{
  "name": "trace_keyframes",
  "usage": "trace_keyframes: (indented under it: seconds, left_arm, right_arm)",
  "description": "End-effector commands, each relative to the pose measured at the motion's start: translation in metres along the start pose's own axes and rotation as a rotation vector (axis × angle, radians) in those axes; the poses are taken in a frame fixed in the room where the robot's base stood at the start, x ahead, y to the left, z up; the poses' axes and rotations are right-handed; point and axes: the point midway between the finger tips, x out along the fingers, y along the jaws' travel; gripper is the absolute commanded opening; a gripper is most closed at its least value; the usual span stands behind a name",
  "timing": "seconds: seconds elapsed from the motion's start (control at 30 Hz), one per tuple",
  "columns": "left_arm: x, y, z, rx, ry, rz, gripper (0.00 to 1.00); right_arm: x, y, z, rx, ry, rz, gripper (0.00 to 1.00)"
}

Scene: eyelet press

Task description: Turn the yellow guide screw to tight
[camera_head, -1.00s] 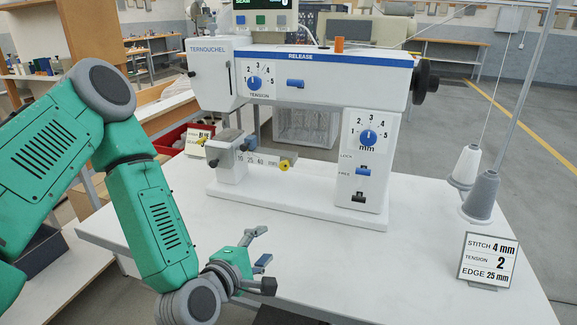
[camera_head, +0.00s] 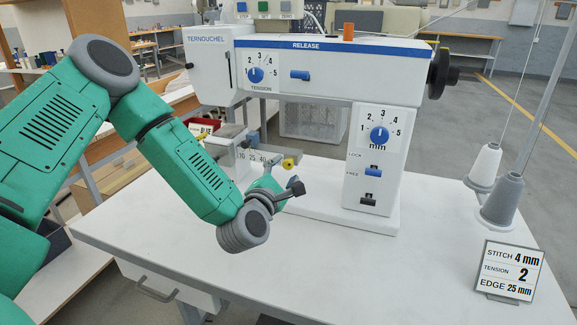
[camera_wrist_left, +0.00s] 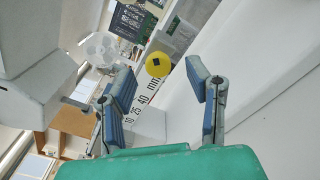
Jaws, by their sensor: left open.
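The yellow guide screw (camera_head: 288,163) sits at the right end of the edge-guide scale (camera_head: 254,155), which is marked 10, 25, 40 mm. In the left wrist view the screw (camera_wrist_left: 158,64) is a round yellow knob with a dark square centre, ahead of and between my open fingers. My left gripper (camera_head: 285,178) is just in front of and below the screw in the head view. It is open and empty, and in the wrist view its two blue-padded fingers (camera_wrist_left: 165,88) stand apart with no contact on the screw visible. My right gripper is not in view.
The white machine (camera_head: 320,70) stands over the table, its pillar (camera_head: 375,165) right of the screw. A sign (camera_head: 510,270) reads stitch 4 mm, tension 2, edge 25 mm. Thread cones (camera_head: 502,200) stand at the right. The table front (camera_head: 340,270) is clear.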

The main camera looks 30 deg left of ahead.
Motion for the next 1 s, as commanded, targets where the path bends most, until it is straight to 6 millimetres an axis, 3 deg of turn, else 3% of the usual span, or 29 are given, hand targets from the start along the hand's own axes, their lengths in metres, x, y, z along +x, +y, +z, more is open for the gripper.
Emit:
trace_keyframes:
  seconds: [0.2, 0.57, 0.6, 0.7, 0.73, 1.0]
  left_arm:
    - [0.028, 0.001, -0.002, -0.001, 0.001, 0.001, 0.45]
    - [0.034, 0.001, -0.002, -0.002, 0.001, -0.001, 0.45]
    - [0.034, 0.000, -0.002, -0.001, 0.001, -0.001, 0.41]
    - [0.034, 0.000, -0.001, -0.001, 0.001, -0.001, 0.06]
    - [0.034, 0.000, -0.001, -0.001, 0.001, -0.001, 0.00]
    - [0.033, -0.001, -0.001, 0.008, 0.000, -0.003, 0.00]
  right_arm:
    - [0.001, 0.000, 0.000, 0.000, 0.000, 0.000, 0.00]
    - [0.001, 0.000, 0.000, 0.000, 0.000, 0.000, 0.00]
    - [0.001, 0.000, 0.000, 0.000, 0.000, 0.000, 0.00]
    - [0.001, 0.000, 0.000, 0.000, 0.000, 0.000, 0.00]
    - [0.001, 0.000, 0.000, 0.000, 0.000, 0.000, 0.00]
    - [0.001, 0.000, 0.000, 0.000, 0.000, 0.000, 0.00]
